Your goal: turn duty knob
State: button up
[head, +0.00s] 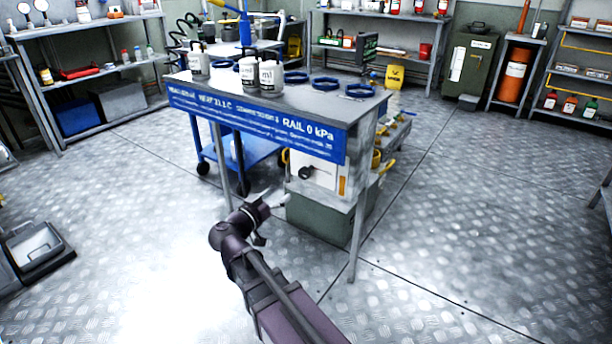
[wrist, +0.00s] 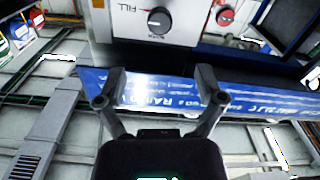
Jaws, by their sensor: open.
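A black round knob with a light pointer mark (wrist: 159,21) sits on a white panel (wrist: 128,18), with "FILL" printed to its upper left. The label under the knob is too small to read. The knob also shows in the head view as a dark spot (head: 305,172) on the white box under the bench. A smaller red knob (wrist: 225,16) is right of it; I cannot tell whether either is the duty knob. My gripper (wrist: 158,84) is open and empty, its fingers apart and below the black knob in the picture, touching neither knob. In the head view my gripper (head: 272,197) is left of the box.
The bench (head: 330,100) carries white jugs (head: 271,78) and blue rings, with a blue lettered banner (head: 255,125) along its front edge. A bench leg (head: 357,235) stands right of the green base (head: 320,212). A blue cart (head: 240,150) is behind. Floor in front is clear.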

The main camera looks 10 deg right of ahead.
aim_at(302, 175)
jog(key=shift+d, duration=0.1)
jog(key=shift+x, duration=6.85)
jog(key=c, duration=1.2)
